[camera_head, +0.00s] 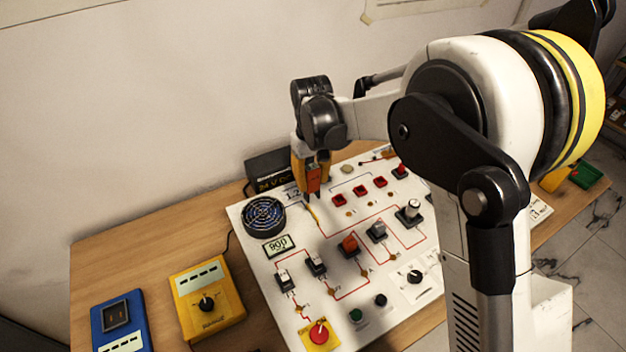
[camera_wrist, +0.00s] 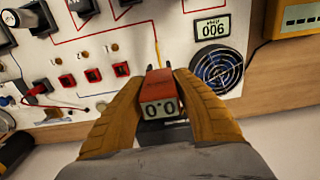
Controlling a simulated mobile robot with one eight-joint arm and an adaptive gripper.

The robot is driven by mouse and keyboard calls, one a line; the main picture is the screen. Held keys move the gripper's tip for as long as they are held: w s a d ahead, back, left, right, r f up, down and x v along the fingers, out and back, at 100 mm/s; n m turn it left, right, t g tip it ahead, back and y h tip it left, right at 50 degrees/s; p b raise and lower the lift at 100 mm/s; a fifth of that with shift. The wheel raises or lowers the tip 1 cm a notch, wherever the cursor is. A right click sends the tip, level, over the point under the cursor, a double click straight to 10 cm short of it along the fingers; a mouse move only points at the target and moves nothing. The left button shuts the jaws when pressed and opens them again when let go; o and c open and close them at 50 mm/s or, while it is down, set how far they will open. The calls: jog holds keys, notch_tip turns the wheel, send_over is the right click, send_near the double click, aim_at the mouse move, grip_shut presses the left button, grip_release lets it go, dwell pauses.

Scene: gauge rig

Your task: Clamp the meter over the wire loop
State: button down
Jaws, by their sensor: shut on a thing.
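My gripper (camera_head: 310,163) is over the upper left part of the white panel. In the wrist view its two orange-brown fingers (camera_wrist: 155,84) are shut on the sides of a red clamp meter (camera_wrist: 158,98). The meter has a small grey display and short dark tips on its far end. It also shows in the head view (camera_head: 313,181), pointing down at the panel. A thin yellow wire (camera_wrist: 156,46), likely the wire loop, shows just beyond the tips. I cannot tell whether the tips surround or touch it.
The white panel (camera_head: 262,296) bears switches, knobs and red sockets. A round black fan (camera_head: 264,215) and a small display (camera_head: 278,246) lie left of the meter. A black box (camera_head: 268,170) stands behind. Yellow (camera_head: 207,297) and blue (camera_head: 119,322) devices stand on the wooden table at left.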

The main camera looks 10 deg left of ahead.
jog(key=shift+f+b, duration=3.15)
jog(key=shift+f, duration=1)
jog(key=shift+r, duration=0.15)
jog(key=shift+r+p, duration=2.1)
jog(key=shift+r, duration=1.35)
jog(key=shift+f, duration=0.1)
